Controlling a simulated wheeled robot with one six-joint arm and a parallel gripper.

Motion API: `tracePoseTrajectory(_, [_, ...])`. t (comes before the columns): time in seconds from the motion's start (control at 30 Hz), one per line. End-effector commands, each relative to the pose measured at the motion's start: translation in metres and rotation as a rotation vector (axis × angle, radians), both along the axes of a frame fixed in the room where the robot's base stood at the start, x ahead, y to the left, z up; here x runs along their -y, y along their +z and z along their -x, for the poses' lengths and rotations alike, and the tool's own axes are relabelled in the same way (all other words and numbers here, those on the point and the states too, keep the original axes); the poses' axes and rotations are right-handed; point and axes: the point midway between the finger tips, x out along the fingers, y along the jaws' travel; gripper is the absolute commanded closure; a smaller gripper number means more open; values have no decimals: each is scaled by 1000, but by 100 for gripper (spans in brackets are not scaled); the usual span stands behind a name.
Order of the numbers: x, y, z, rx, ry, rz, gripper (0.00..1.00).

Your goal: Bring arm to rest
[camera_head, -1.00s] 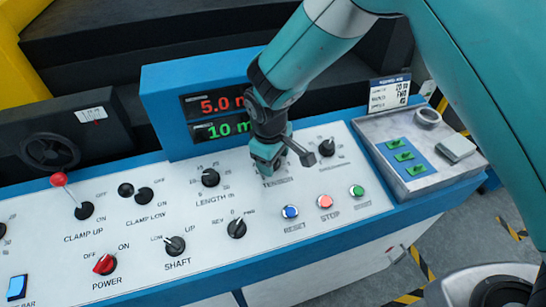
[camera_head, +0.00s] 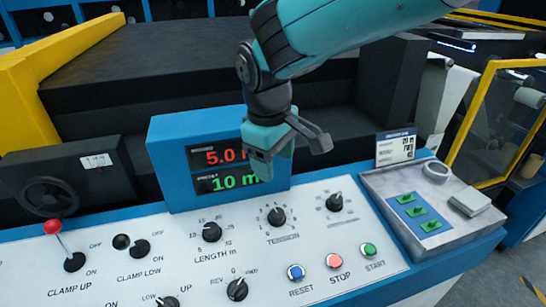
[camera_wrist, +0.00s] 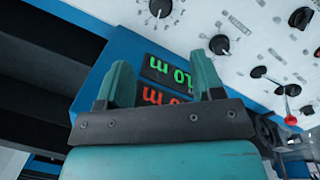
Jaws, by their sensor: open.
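My gripper (camera_head: 284,150) hangs from my teal arm in front of the blue display box, above the white control panel (camera_head: 140,240). It is open and empty, and touches no knob. It hides the right part of the display (camera_head: 222,170), which reads 5.0 in red and 10 m in green. In the wrist view the two teal fingers (camera_wrist: 162,85) stand apart, with the display, upside down, between them. The tension knob (camera_head: 277,217) and length knob (camera_head: 212,232) are on the panel below the gripper.
Reset (camera_head: 296,272), stop (camera_head: 334,261) and start (camera_head: 369,250) buttons line the panel's right. A grey tray (camera_head: 385,186) with green switches, a tape roll (camera_head: 437,171) and a label card (camera_head: 396,148) lies further right. A red-knobbed clamp lever (camera_head: 53,227) stands up at left. Dark machine steps rise behind.

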Motion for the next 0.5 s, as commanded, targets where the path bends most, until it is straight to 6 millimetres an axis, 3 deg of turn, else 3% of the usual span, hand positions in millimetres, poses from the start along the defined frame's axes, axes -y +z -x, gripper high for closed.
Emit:
tracePoseTrajectory(0.17, [-1,11,1,0,0,0,39])
tracePoseTrajectory(0.5, [2,13,2,-1,-4,-4,39])
